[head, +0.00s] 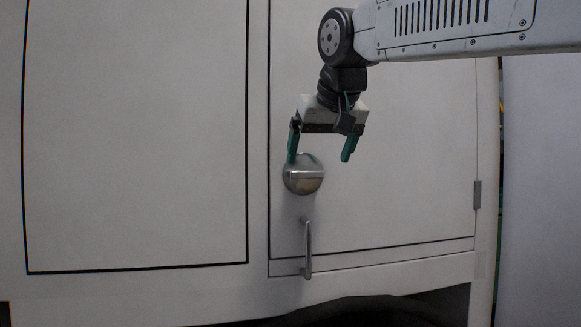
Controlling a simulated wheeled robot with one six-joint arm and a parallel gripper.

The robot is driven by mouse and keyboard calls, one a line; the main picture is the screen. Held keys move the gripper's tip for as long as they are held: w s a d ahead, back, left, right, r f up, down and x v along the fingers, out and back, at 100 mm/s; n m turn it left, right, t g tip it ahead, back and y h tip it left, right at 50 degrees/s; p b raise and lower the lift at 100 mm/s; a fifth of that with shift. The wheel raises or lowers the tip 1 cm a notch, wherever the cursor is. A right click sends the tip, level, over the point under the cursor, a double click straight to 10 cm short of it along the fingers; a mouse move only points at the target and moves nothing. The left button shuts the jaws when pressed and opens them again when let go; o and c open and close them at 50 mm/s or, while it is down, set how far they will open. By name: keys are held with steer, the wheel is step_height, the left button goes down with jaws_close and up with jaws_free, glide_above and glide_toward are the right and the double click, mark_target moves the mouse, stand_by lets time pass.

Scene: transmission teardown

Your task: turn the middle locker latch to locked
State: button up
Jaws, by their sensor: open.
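The latch (304,180) is a round metal knob with a raised grip bar that lies about level. It sits near the left edge of the right locker door (400,170). My gripper (320,160) is open, with its green fingers pointing down. Its left finger overlaps the upper left of the latch in the head view, and its right finger hangs to the right, clear of the latch. I cannot tell whether the left finger touches the latch. No lock marking is readable.
A vertical metal handle (308,250) is fixed just below the latch. A hinge (477,194) is at the door's right edge. A large plain panel (135,140) fills the left side. A dark opening (380,308) lies below the door.

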mark_target(307, 171)
steer(key=w+f, duration=0.1)
steer(key=w+a+f, duration=0.1)
steer(key=w, duration=0.1)
steer(key=w+a+f, duration=0.1)
steer(key=w, duration=0.1)
steer(key=shift+w+a+f, duration=0.1)
steer(key=shift+w, duration=0.15)
steer(key=c, duration=1)
